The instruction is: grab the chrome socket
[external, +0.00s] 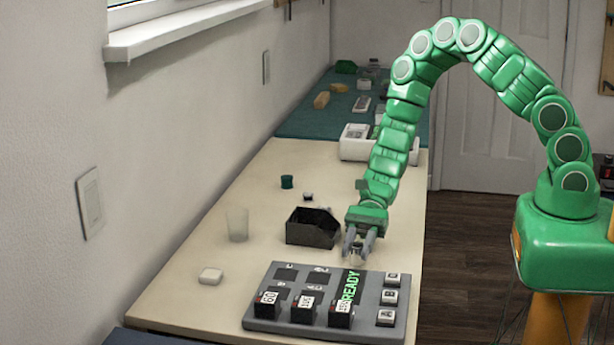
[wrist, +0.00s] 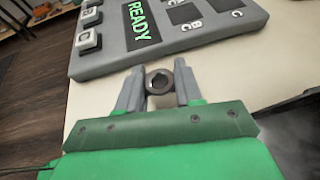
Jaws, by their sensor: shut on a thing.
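The chrome socket (wrist: 159,82) is a small metal cylinder with a dark round opening, seen end-on in the wrist view. My gripper (wrist: 160,88) has its two grey fingers closed on either side of it. In the external view my gripper (external: 358,246) points down over the table just behind the grey board. A small light bit of the socket (external: 356,260) shows between the fingertips there. Whether the socket touches the table is hard to tell.
A grey board (external: 258,325) with black blocks, keys and a green READY display lies in front. A black open bin (external: 313,235) stands left of my gripper. A clear cup (external: 237,224), a white block (external: 211,276) and a green cylinder (external: 287,182) stand farther left.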

